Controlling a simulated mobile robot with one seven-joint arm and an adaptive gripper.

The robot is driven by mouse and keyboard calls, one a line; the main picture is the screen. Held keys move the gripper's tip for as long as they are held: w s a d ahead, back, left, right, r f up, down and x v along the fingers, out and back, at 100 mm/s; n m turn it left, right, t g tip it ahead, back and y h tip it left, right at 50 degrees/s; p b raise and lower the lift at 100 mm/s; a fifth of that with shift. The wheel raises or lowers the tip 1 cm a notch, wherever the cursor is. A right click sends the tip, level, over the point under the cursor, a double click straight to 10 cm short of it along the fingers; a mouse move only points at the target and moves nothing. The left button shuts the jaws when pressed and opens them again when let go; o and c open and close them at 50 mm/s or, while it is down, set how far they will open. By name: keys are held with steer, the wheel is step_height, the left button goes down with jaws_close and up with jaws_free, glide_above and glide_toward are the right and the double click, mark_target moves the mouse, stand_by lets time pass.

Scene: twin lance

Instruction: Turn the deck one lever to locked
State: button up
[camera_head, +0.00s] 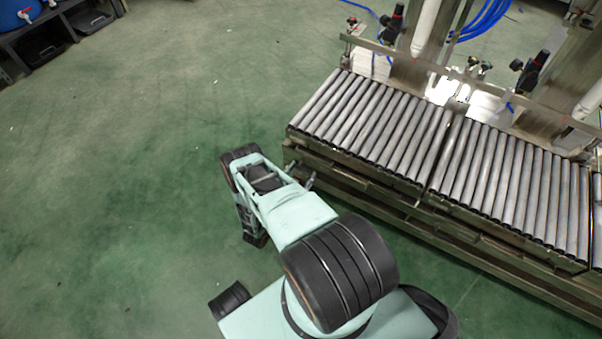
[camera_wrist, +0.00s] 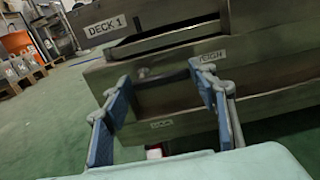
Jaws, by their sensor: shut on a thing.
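The deck one lever (camera_wrist: 166,76) shows in the wrist view as a dark bar lying nearly level, its right end close to the WEIGH label (camera_wrist: 212,56). A lower label (camera_wrist: 161,123), too small to read surely, sits below it on the metal frame. My gripper (camera_wrist: 160,78) has its blue-padded fingers on either side of the bar, shut on it. A DECK 1 sign (camera_wrist: 104,28) is at upper left. In the head view my gripper (camera_head: 303,176) is at the left end of the roller deck (camera_head: 370,120); the lever cannot be made out there.
A second roller deck (camera_head: 512,185) continues to the right. Uprights with dark knobs and blue hose (camera_head: 485,22) stand behind the decks. Dark shelving with bins (camera_head: 40,40) is at the far upper left. The green floor to the left is open.

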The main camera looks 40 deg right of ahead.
steer(key=m, duration=0.3)
steer(key=f+m, duration=0.1)
steer(key=m, duration=0.2)
steer(key=f+m, duration=0.1)
steer(key=m, duration=0.3)
steer(key=shift+w, duration=0.3)
steer(key=shift+w+a+f+m, duration=0.15)
steer(key=shift+w+m, duration=0.05)
steer(key=shift+m, duration=0.7)
steer(key=o, duration=1.2)
steer(key=shift+c, duration=0.2)
